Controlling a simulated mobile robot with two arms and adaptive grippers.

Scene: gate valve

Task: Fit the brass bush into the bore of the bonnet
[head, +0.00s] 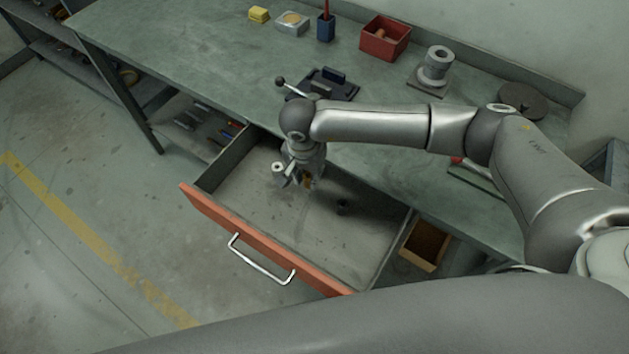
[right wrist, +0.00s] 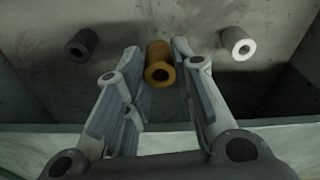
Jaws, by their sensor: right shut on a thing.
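The brass bush (right wrist: 160,55) is a short yellow-brown tube with a dark hole, seen between the fingers in the right wrist view. My right gripper (right wrist: 159,48) is shut on it, pointing down inside the open drawer. In the head view the right gripper (head: 304,180) covers most of the bush. Whether the bush touches the drawer floor I cannot tell. A grey flanged piece with an upright hollow neck, which looks like the bonnet (head: 437,68), stands on the bench at the back right. My left gripper is not in view.
A pale bush (head: 277,168) and a dark bush (head: 342,206) stand in the drawer (head: 270,240), either side of the gripper. On the bench (head: 190,45) are a red bin (head: 385,40), a dark fixture (head: 327,84) and a dark disc (head: 522,100). Drawer walls surround the gripper.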

